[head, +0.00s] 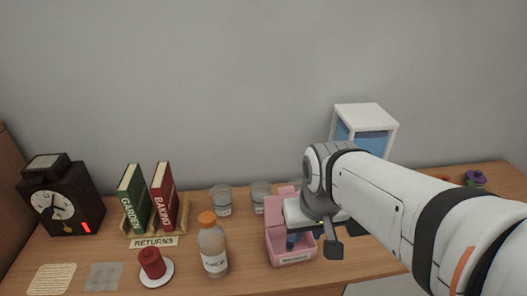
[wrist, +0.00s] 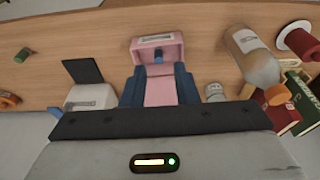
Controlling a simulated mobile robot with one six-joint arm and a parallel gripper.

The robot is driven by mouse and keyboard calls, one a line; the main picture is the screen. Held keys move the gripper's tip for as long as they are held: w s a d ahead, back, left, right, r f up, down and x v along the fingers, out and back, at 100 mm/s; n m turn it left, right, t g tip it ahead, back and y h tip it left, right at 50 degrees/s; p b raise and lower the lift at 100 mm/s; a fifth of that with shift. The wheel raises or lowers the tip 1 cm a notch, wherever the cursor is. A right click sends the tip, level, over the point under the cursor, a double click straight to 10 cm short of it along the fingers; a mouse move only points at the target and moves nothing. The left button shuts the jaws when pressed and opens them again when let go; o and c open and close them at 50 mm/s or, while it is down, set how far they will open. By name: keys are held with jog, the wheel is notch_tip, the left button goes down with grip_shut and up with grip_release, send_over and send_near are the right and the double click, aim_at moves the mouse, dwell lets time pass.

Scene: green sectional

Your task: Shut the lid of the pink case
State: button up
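The pink case (head: 291,257) stands on the wooden table in the head view, its lid (head: 276,210) raised at the back. A small blue thing (wrist: 158,56) shows inside the case. In the wrist view the case (wrist: 138,52) is beyond the fingertips and the pink lid (wrist: 160,95) shows between my two blue fingers. My gripper (wrist: 159,76) is open, the fingers apart on either side of the lid; I cannot tell whether they touch it. In the head view my arm hides the case's right and rear parts.
An orange-capped bottle (head: 213,249) stands just left of the case. Glass jars (head: 221,202) are behind. A white box (wrist: 92,97) with a dark flap is beside the case.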

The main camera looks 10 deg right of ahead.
jog(key=shift+g, duration=0.4)
jog(key=w+r, duration=0.1)
jog(key=w, duration=0.3)
jog(key=w+r+p, duration=0.1)
jog(key=w, duration=0.4)
jog(key=w+r, duration=0.2)
jog(key=w, duration=0.2)
jog(key=shift+w, duration=0.4)
grip_shut()
jog(key=w+f+p, duration=0.1)
jog(key=w, duration=1.1)
notch_tip(320, 180, down, 9)
jog(key=s+p, duration=0.2)
jog(key=shift+s+n+g, duration=0.3)
jog(key=shift+g, duration=0.1)
jog(key=shift+s+d+f+b, duration=0.1)
jog(key=shift+s+b, duration=0.05)
jog(key=shift+b, duration=0.15)
